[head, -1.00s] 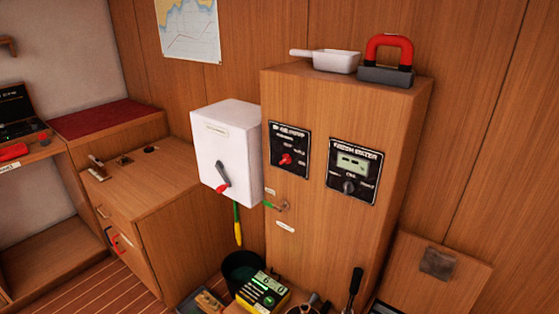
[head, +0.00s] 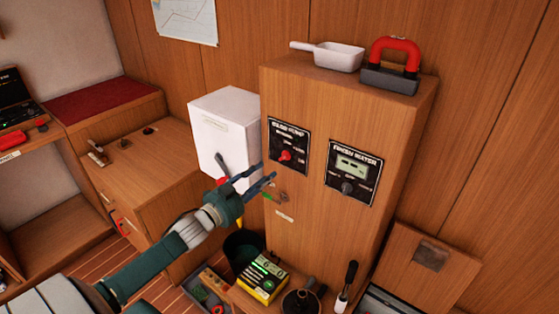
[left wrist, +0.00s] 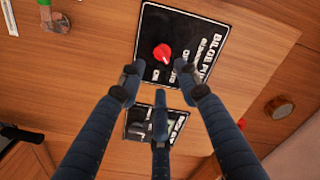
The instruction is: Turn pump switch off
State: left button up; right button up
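The black bilge pump panel (head: 289,138) is on the front of the wooden cabinet (head: 300,240), with a red rotary switch (head: 285,156) in it. In the left wrist view the panel (left wrist: 205,32) lies ahead, and the red knob (left wrist: 162,53) shows just beyond the fingertips. My left gripper (head: 268,177) is open and empty, a little left of and below the switch in the head view. Its fingers (left wrist: 158,80) are spread and appear apart from the knob. The exact knob setting is too small to tell. My right gripper is not in view.
A fresh water panel (head: 352,172) is right of the bilge panel. A white box (head: 225,125) with a lever stands left, close behind my gripper. A white scoop (head: 335,57) and a red-handled tool (head: 390,65) lie on the cabinet top. A yellow device (head: 263,277) sits below.

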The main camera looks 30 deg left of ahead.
aim_at(285, 157)
pick_arm(q)
jog(key=w+p, duration=0.1)
jog(key=w, duration=0.7)
jog(key=shift+w+d, duration=0.35)
jog(key=shift+d, duration=0.05)
grip_shut()
